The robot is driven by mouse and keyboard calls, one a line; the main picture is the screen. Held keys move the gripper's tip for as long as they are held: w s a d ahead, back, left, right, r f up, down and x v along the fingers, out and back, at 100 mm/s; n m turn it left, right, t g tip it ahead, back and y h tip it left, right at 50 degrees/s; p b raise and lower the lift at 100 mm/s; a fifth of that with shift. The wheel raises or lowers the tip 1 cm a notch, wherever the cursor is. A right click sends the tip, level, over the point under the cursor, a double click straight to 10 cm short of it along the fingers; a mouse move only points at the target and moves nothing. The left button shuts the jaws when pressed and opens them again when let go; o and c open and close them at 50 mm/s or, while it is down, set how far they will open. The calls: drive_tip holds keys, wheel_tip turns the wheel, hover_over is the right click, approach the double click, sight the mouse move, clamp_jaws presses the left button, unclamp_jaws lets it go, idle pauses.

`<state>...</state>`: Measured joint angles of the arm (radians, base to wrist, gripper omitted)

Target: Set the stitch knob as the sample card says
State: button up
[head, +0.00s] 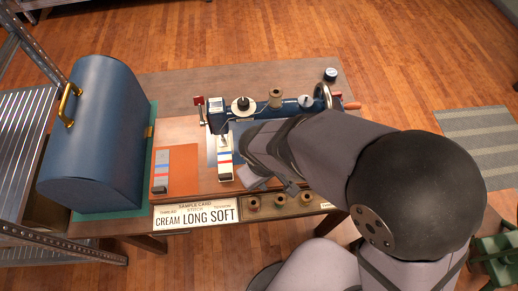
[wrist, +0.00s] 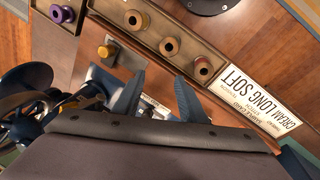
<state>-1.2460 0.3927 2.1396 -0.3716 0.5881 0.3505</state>
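The sample card (head: 195,213) stands at the table's front edge and reads cream, long and soft, the middle word under "stitch"; it also shows upside down in the wrist view (wrist: 262,100). The blue sewing machine (head: 262,121) carries a pale dial with a dark centre (head: 243,104) and another pale dial (head: 305,101). I cannot tell from the markings which is the stitch knob. My gripper (head: 272,184) is in front of the machine, above the table's front. In the wrist view its fingers (wrist: 155,98) are apart, with nothing held between them.
A blue domed case (head: 92,135) stands at the left. A striped sample on an orange board (head: 174,171) lies near it. A tray (wrist: 195,62) with several spools runs along the front edge. A handwheel (head: 322,96) is at the machine's right.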

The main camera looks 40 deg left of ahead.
drive_tip(key=w+a+r+m+t+y, duration=0.1)
drive_tip(key=w+a+r+m+y, duration=0.1)
drive_tip(key=a+m, duration=0.5)
drive_tip(key=shift+w+a+r+y, duration=0.3)
drive_tip(key=shift+w+r+y, duration=0.1)
drive_tip(key=shift+w+r, duration=0.35)
drive_tip(key=shift+f, duration=0.1)
drive_tip(key=shift+x, duration=3.65)
drive_tip(key=shift+w, duration=0.15)
drive_tip(key=shift+d, duration=0.1)
clamp_jaws()
